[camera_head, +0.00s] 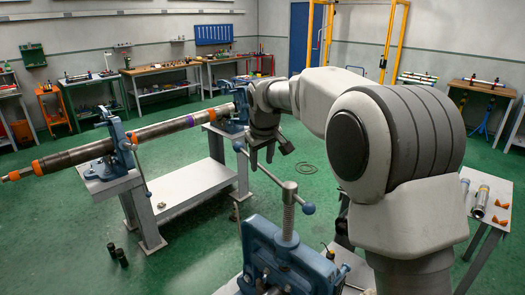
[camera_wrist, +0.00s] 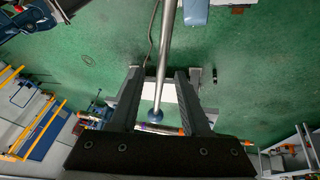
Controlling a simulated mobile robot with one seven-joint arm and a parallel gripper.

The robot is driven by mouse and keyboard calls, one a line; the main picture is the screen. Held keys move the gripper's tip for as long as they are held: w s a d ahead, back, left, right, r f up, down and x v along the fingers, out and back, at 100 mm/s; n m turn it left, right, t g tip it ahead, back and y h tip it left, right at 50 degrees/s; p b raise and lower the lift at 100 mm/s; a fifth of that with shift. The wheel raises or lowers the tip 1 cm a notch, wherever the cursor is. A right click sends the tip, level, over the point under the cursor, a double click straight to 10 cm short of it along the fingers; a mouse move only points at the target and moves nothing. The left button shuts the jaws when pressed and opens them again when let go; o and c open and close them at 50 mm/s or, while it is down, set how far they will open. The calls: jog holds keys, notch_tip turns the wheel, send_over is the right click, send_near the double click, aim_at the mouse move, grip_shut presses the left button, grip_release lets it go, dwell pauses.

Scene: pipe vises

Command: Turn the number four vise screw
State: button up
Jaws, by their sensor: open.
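A blue vise (camera_head: 285,258) stands in the foreground of the head view, with an upright threaded screw (camera_head: 288,215). A grey handle bar (camera_head: 268,175) with blue ball ends crosses the screw top at a slant. No vise number is legible. My gripper (camera_head: 262,158) points down near the bar's far end. In the wrist view my gripper (camera_wrist: 158,75) is open, and the bar (camera_wrist: 164,50) shows between its fingers, ending in a blue ball (camera_wrist: 155,116). I cannot tell whether the bar touches a finger or lies below them.
A long pipe (camera_head: 165,128) with orange and purple bands rests in a left blue vise (camera_head: 118,145) and reaches another vise (camera_head: 240,105) beside my arm. Their white bench (camera_head: 190,185) stands behind. A side table (camera_head: 470,200) with parts is at right. Green floor lies open between.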

jog(key=b+v, duration=0.1)
jog(key=v, duration=1.6)
jog(key=shift+r, duration=0.15)
